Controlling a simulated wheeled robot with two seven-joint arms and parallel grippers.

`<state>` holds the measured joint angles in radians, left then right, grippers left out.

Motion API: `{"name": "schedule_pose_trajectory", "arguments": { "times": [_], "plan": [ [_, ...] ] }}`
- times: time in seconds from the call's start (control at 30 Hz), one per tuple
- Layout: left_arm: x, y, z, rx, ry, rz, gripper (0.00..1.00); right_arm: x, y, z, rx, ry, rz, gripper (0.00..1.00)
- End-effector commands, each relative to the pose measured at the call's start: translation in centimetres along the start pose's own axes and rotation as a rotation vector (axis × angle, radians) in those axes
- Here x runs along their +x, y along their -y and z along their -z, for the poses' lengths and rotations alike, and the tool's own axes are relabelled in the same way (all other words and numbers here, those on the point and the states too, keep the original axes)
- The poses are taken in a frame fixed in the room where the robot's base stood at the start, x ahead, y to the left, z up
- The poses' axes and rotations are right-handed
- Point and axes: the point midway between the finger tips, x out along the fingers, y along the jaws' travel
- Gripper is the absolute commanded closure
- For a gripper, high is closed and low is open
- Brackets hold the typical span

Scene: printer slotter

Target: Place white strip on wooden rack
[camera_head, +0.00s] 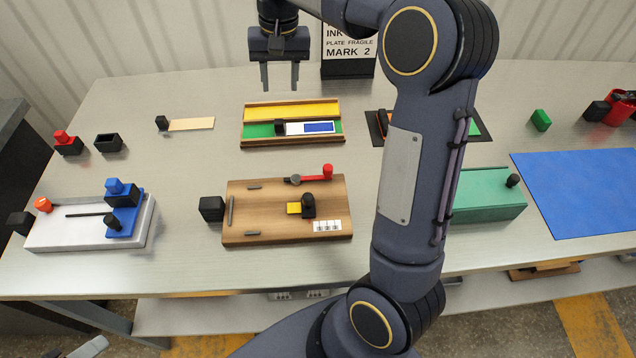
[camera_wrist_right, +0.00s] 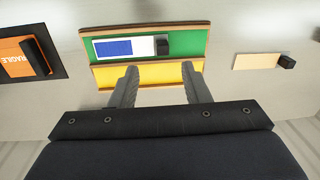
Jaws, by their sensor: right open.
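The white strip (camera_head: 298,129), with a blue panel and a black knob, lies in the green row of the wooden rack (camera_head: 293,145). It also shows in the right wrist view (camera_wrist_right: 147,45), in the green row of the rack (camera_wrist_right: 185,29). The rack's other row is yellow and holds nothing. My right gripper (camera_head: 281,86) is open and empty, raised above and behind the rack, its fingers apart from the strip. In the right wrist view its fingertips (camera_wrist_right: 160,70) show over the yellow row. A small grey shape (camera_head: 90,347) at the lower left may be my left gripper; its fingers are unclear.
A cream strip with a black knob (camera_head: 192,124) lies left of the rack. A wooden board with a red lever (camera_head: 262,215) stands in front. A blue mat (camera_head: 585,190) and green box (camera_head: 490,197) are at right. A sign (camera_head: 348,45) stands behind. My arm hides part of the table.

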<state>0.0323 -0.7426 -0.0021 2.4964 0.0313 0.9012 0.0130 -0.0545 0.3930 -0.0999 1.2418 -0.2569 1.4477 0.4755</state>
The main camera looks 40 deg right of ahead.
Motion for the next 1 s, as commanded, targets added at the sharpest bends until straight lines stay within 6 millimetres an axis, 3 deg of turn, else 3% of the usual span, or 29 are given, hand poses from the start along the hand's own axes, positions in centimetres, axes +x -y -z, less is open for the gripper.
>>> {"name": "schedule_pose_trajectory", "arguments": {
  "times": [0.1, 0.27, 0.5, 0.6, 0.8, 1.0],
  "plan": [
    [0.0, 0.0, 0.0, 0.0, 0.0, 0.0, 0.5, -1.8, -2.1, -4.6, -0.062, -0.039, 0.093, 0.57],
    [0.0, 0.0, 0.0, 0.0, 0.0, 0.0, 0.5, -2.2, -4.0, -11.5, -0.156, -0.105, 0.211, 0.57],
    [0.0, 0.0, 0.0, 0.0, 0.0, 0.0, 0.5, 0.4, -5.5, -21.9, -0.273, -0.233, 0.345, 0.57],
    [0.0, 0.0, 0.0, 0.0, 0.0, 0.0, 0.5, 2.2, -5.7, -25.1, -0.308, -0.279, 0.377, 0.57],
    [0.0, 0.0, 0.0, 0.0, 0.0, 0.0, 0.5, 4.6, -5.7, -28.4, -0.342, -0.332, 0.404, 0.57],
    [0.0, 0.0, 0.0, 0.0, 0.0, 0.0, 0.5, 4.9, -5.7, -28.8, -0.346, -0.338, 0.407, 0.57]
  ]
}}
